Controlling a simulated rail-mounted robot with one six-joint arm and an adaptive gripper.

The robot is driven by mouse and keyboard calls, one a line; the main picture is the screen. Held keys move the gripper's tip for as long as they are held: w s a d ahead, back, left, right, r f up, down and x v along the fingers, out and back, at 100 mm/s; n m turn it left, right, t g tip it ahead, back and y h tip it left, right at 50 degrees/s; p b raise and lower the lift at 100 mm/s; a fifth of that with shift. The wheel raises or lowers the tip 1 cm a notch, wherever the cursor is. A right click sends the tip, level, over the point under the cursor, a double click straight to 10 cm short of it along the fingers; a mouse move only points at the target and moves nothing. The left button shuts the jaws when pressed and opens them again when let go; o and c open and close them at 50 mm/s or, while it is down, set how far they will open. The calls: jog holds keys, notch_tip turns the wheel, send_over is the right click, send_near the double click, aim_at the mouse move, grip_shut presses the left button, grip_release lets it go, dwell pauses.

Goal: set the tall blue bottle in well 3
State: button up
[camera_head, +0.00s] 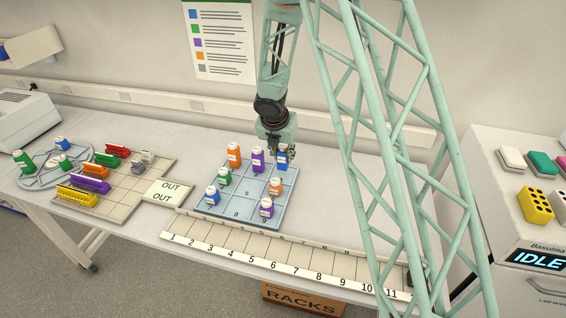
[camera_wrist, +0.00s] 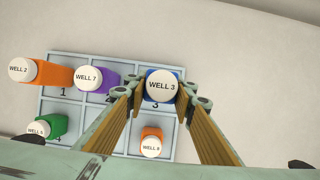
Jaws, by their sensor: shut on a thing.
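The tall blue bottle (camera_head: 282,160) is upright at well 3, the back right cell of the grey-blue rack (camera_head: 236,214). Its white cap (camera_wrist: 162,85) reads "WELL 3" in the wrist view, and the printed 3 shows just below it. My gripper (camera_head: 283,150) is shut on the bottle, with one finger on each side in the wrist view (camera_wrist: 161,92). I cannot tell whether the bottle's base rests on the well floor or hangs slightly above it.
A tall orange bottle (camera_head: 234,155) and a purple bottle (camera_head: 257,160) stand in wells 1 and 2. A green bottle (camera_head: 224,177), a short orange bottle (camera_head: 275,187), a blue bottle (camera_head: 212,196) and another purple bottle (camera_head: 267,208) share the rack. Wells 5 and 8 are empty.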

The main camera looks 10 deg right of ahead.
aim_at(283, 162)
jog(key=shift+f+b, duration=0.75)
jog(key=shift+f, duration=0.95)
jog(key=shift+f, duration=0.15)
jog(key=o, duration=0.8)
jog(key=shift+o, duration=0.2)
jog(key=shift+r, duration=0.2)
jog(key=shift+r, duration=0.25)
jog(key=p+v, duration=0.3)
jog(key=v, duration=0.8)
jog(key=shift+s, duration=0.2)
jog(key=shift+a+r, duration=0.1)
jog(key=shift+r, duration=0.05)
